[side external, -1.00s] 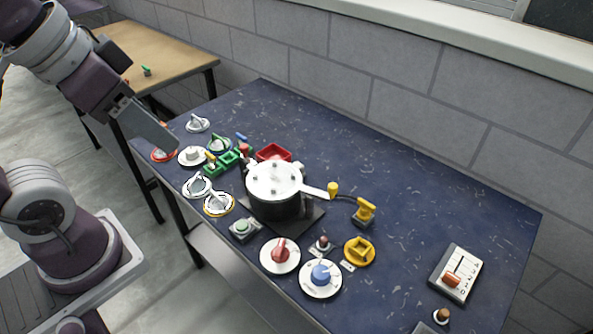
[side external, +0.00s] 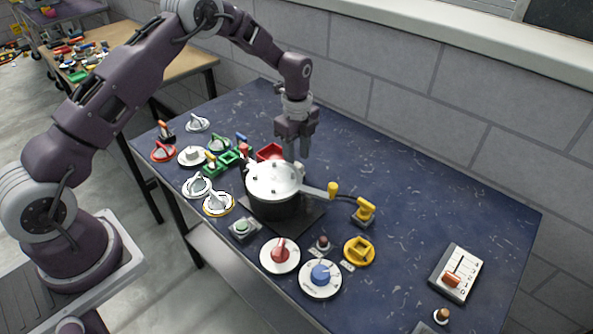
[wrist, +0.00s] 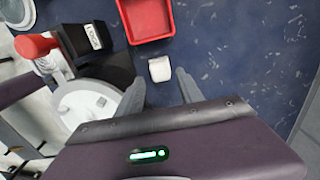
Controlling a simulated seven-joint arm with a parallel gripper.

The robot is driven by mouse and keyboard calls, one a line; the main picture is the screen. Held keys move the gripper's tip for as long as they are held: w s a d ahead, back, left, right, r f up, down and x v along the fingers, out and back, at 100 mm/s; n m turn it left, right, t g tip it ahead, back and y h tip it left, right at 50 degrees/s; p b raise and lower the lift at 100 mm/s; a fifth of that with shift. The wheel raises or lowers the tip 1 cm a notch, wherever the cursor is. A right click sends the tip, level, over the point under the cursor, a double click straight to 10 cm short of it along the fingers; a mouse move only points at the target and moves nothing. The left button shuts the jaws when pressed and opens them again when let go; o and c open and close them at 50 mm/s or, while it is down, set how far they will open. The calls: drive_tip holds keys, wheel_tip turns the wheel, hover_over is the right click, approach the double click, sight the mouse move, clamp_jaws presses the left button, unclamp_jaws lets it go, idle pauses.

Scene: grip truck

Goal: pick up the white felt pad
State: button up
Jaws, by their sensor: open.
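A small white pad (wrist: 160,69) lies on the dark blue table in the wrist view, just beyond and between my fingertips. It looks like a short, thick white piece; its felt texture is too small to tell. In the side view I cannot make it out; the pot or my gripper may hide it. My gripper (side external: 297,152) points down behind the pot, above the table. Its two fingers are spread apart in the wrist view (wrist: 159,80), with nothing held between them.
A silver-lidded pot (side external: 273,182) stands close to my gripper, its handle pointing right. A red tray (wrist: 149,20) lies beyond the pad. A red-knobbed device (wrist: 38,46) is at left in the wrist view. The table right of my gripper is largely clear.

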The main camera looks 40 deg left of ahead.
sight(297, 165)
wheel_tip(297, 165, down, 4)
drive_tip(key=shift+f, duration=0.1)
clamp_jaws()
wheel_tip(297, 165, up, 10)
drive_tip(key=shift+r, duration=0.1)
idle(0.4)
